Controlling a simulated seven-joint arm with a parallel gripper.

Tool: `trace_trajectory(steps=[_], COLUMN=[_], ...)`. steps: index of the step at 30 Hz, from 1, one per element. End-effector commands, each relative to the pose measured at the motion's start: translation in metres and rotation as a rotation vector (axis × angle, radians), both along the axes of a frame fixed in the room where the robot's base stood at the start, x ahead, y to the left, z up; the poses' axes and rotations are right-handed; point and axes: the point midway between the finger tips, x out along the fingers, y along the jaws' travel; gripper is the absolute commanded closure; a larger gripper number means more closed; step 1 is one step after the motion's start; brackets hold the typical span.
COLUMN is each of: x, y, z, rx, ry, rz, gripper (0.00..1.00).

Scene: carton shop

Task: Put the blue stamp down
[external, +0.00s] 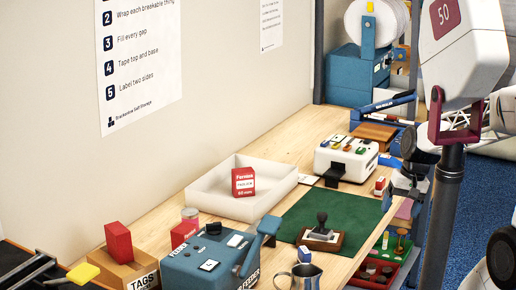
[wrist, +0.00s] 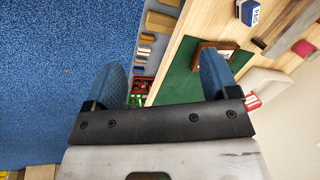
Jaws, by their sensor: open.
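My gripper (wrist: 162,76) has its two blue fingers wide apart, with nothing visible between them. In the external view my arm stands at the right, off the table's outer edge. A dark-handled stamp (external: 321,222) stands upright on a brown base on the green mat (external: 345,207); its colour looks near black, not clearly blue. A small blue and white block (external: 304,254) sits on the wood in front of the mat. A blue block with a lettered white face (wrist: 250,12) shows at the top of the wrist view. I cannot tell which is the blue stamp.
A white tray (external: 210,196) holds a red and white box (external: 243,181). A white machine (external: 346,157) stands behind the mat. A red tray (external: 362,281) sits off the outer edge. Much of the mat is clear.

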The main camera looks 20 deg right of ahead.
Motion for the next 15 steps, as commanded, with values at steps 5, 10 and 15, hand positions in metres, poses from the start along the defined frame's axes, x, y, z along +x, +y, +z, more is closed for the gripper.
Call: trace_trajectory(steps=[5,10,15], x=[-0.015,-0.022,-0.023], y=[-0.025,-0.038,-0.042], z=[0.025,0.038,0.042], rx=[-0.159,-0.249,-0.273], ry=[-0.131,-0.19,-0.205], rz=[0.134,0.204,0.223], gripper=[0.2,0.2,0.2])
